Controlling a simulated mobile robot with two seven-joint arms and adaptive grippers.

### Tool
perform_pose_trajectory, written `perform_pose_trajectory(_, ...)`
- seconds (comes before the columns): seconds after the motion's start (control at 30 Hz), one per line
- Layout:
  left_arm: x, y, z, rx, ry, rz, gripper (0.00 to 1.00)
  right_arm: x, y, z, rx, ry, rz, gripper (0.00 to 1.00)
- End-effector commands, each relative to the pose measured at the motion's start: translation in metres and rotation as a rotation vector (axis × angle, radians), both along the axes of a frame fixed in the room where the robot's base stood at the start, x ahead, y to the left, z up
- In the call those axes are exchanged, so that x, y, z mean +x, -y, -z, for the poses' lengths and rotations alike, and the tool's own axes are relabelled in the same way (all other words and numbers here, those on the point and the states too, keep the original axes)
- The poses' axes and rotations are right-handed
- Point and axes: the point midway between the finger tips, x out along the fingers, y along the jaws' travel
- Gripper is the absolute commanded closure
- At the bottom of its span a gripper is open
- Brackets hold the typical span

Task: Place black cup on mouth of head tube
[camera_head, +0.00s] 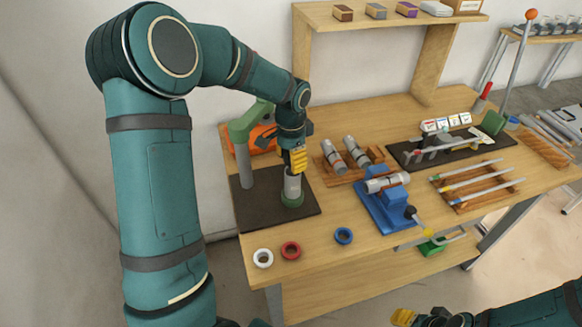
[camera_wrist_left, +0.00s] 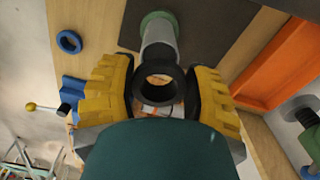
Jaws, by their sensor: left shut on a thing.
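My left gripper (camera_head: 298,160) is lowered over the upright grey head tube (camera_head: 292,184), which stands in a green base on a dark mat. In the left wrist view its yellow fingers (camera_wrist_left: 158,90) are shut on the black cup (camera_wrist_left: 158,99), seen as a black ring with an open middle. The head tube (camera_wrist_left: 160,40) shows just beyond the cup and roughly in line with it. I cannot tell whether cup and tube touch. In the head view the cup is hidden by the fingers. My right gripper (camera_head: 420,318) is partly in view at the bottom edge, away from the table.
A green press arm (camera_head: 248,122) stands close beside my left gripper. An orange object (camera_head: 262,139) lies behind it. A blue clamp stand (camera_head: 385,212) and a wooden tube rack (camera_head: 338,180) stand to the right.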

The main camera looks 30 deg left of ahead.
Motion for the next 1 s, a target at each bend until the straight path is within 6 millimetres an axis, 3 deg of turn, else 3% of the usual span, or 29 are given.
perform_pose_trajectory(0.2, 0.000, 0.000, 0.029, -0.001, -0.002, 0.000, 0.81, 0.000, 0.000, 0.003, -0.001, -0.001, 0.000, 0.53)
perform_pose_trajectory(0.6, 0.000, 0.000, 0.035, 0.000, 0.000, 0.000, 0.81, 0.000, 0.000, 0.006, -0.001, 0.000, 0.000, 0.53)
perform_pose_trajectory(0.63, 0.000, 0.000, 0.035, 0.000, 0.000, 0.000, 0.43, 0.000, 0.000, 0.006, -0.001, 0.000, 0.000, 0.53)
perform_pose_trajectory(0.7, 0.000, 0.000, 0.034, 0.000, 0.001, 0.000, 0.19, 0.000, 0.000, 0.005, -0.001, -0.001, 0.000, 0.53)
perform_pose_trajectory(1.0, 0.000, 0.000, 0.033, 0.000, 0.000, 0.000, 0.19, 0.000, 0.000, 0.005, -0.001, 0.000, 0.000, 0.53)
